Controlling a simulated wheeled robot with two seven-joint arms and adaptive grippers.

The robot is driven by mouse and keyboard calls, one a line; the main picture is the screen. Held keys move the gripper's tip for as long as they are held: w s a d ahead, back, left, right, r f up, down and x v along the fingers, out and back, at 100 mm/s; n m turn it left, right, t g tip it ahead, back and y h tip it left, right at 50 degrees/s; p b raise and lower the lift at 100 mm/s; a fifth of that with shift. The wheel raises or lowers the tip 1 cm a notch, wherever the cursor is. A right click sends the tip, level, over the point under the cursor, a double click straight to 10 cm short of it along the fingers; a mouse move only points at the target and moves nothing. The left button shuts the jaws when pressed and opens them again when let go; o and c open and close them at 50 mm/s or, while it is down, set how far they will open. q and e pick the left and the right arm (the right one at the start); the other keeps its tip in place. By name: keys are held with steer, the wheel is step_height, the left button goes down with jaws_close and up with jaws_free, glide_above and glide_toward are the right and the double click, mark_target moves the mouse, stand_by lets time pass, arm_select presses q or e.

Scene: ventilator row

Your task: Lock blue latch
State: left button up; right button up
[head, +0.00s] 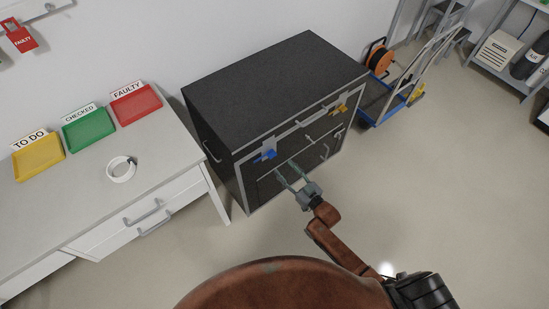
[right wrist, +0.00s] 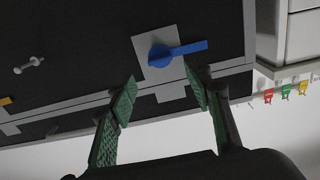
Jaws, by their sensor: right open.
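The blue latch (head: 265,155) is on the upper left front of the black cabinet (head: 240,150). In the right wrist view the blue latch (right wrist: 162,55) has a round hub on a pale square plate, and its lever points to the right of that picture. My right gripper (head: 286,171) is open and empty in front of the cabinet, just right of the latch and a little lower in the head view. In the right wrist view the latch lies beyond the gap between the green fingertips (right wrist: 161,91), apart from them. My left gripper is in no view.
A yellow latch (head: 341,108) sits on the cabinet's right side. A white bench (head: 95,195) with yellow, green and red trays and a white ring (head: 121,169) stands left. A trolley (head: 375,113) with an orange reel stands right. The floor at right is clear.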

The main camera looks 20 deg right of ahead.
mark_target(274, 156)
steer(key=b+x, duration=0.1)
steer(key=x, duration=0.6)
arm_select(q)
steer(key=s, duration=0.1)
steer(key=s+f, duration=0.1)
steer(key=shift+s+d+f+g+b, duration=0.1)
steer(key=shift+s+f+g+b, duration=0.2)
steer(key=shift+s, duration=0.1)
arm_select(e)
steer(key=shift+w+a, duration=0.15)
steer(key=shift+w, duration=0.15)
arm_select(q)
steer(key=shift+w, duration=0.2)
arm_select(e)
steer(key=shift+c, duration=0.9)
jaws_close()
